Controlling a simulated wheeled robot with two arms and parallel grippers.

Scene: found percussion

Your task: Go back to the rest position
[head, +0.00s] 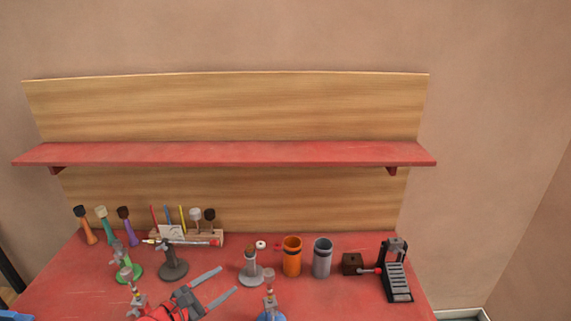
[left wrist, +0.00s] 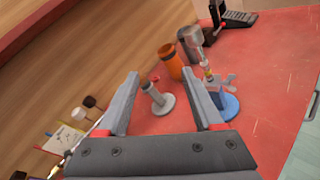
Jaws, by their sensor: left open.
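My left gripper (head: 228,284) is open and empty above the red table (head: 70,280) at its front. In the left wrist view its two grey fingers (left wrist: 165,102) stand wide apart, with a grey stand (left wrist: 157,100) showing between them, farther off. That stand (head: 252,268) also shows in the head view, beyond the fingers. A blue-based stand (head: 270,300) is just right of the gripper in the head view; it also shows beside one finger in the left wrist view (left wrist: 228,105). My right gripper does not show.
An orange cup (head: 291,260), a grey cup (head: 322,260), a brown block (head: 352,264) and a black device (head: 396,275) stand at right. A wooden holder (head: 205,238), a dark stand (head: 173,265), a green-based stand (head: 128,270) and mallets stand left. A red shelf (head: 230,153) hangs above.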

